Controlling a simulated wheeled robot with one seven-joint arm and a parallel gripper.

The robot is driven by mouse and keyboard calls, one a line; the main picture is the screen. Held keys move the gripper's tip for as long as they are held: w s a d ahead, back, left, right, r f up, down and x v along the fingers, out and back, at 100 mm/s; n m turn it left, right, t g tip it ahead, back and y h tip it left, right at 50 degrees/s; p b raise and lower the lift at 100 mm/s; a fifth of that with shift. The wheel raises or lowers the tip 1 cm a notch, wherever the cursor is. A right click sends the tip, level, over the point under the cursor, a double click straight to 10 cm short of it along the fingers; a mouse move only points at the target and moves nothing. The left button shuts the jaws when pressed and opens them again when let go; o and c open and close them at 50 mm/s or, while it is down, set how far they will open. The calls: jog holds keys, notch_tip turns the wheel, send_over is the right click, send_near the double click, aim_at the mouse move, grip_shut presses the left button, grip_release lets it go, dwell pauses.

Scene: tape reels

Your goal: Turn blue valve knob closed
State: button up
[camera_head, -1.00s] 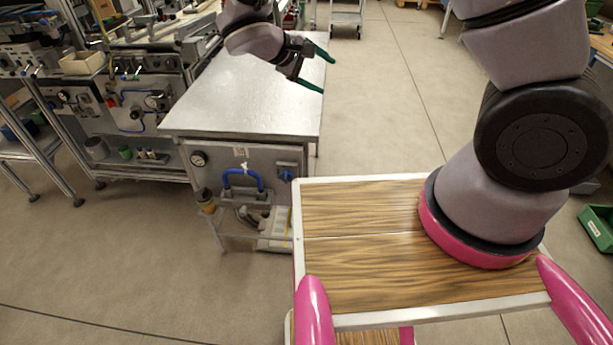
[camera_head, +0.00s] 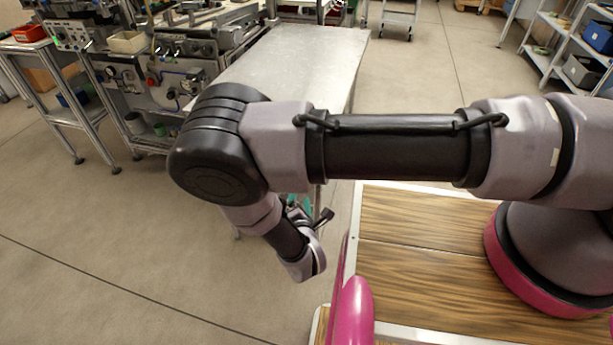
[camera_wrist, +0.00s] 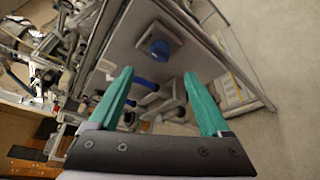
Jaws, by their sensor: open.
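The blue valve knob (camera_wrist: 160,49) shows in the wrist view on a square grey plate on the panel (camera_wrist: 127,48) of the metal table. It lies beyond my fingertips, roughly midway between them in the picture. My gripper (camera_wrist: 158,73) is open and empty, with its two green fingers apart and not seen touching the knob. In the head view my bent arm hides the knob and most of the panel; my gripper (camera_head: 301,204) shows only partly, low beside the table.
A blue handle or hose (camera_wrist: 145,83) and grey fittings sit near the knob on the panel. The metal tabletop (camera_head: 300,62) is bare where visible. A workbench with instruments (camera_head: 165,85) stands to the left. Open floor (camera_head: 110,240) lies at front left.

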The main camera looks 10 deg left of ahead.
jog(key=x, duration=1)
jog(key=shift+w, duration=0.35)
grip_shut()
